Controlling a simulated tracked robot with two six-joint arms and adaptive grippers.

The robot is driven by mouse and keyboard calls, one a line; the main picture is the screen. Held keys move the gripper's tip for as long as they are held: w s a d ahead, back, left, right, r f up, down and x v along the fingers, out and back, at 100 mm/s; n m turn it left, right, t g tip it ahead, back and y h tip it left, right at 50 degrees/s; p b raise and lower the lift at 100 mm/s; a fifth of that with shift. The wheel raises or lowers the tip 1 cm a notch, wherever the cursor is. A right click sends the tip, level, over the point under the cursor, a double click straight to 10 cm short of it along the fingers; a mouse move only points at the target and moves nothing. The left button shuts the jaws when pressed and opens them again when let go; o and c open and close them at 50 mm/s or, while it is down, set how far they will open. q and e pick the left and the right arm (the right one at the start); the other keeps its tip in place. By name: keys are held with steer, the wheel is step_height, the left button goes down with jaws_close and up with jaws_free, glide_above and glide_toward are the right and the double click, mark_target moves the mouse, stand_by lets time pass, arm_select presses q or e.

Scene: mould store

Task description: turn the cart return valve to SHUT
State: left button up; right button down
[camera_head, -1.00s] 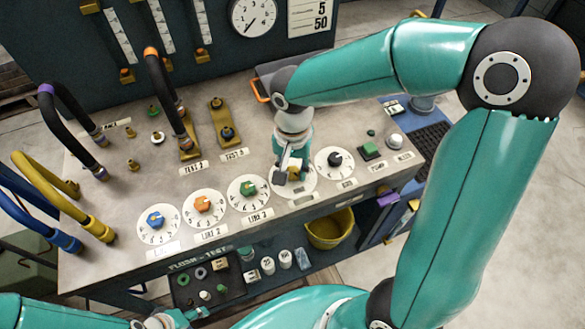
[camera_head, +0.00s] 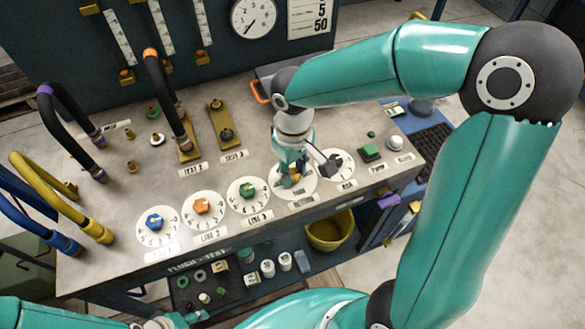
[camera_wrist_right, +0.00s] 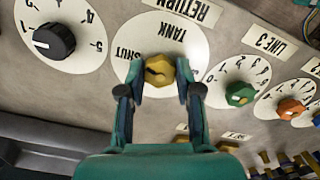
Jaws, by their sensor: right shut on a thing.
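The return valve is a yellow knob (camera_wrist_right: 158,72) on a round white plate (camera_wrist_right: 190,58), which reads TANK and SHUT beside a RETURN label in the right wrist view. In the head view its plate (camera_head: 309,187) is mostly under my right gripper (camera_head: 291,174). That gripper is shut on the yellow knob, one finger on each side in the right wrist view (camera_wrist_right: 160,90). A dark mark crosses the knob, but which word it points at is unclear. My left gripper (camera_head: 188,316) shows only partly at the bottom edge; its fingers are too small to judge.
Blue (camera_head: 154,222), orange (camera_head: 201,206) and green (camera_head: 247,191) dial knobs stand left of the valve. A black dial knob (camera_head: 337,159) is close on its right. Hoses (camera_head: 165,90) arch over the bench's left side. A yellow bucket (camera_head: 330,232) is below.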

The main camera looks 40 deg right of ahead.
mark_target(293, 173)
steer(key=n, duration=0.4)
steer(key=shift+w+r+n, duration=0.1)
steer(key=shift+n, duration=0.3)
stand_by(0.4)
steer(key=c, duration=0.8)
jaws_free()
step_height(293, 173, up, 12)
steer(key=shift+f, duration=0.1)
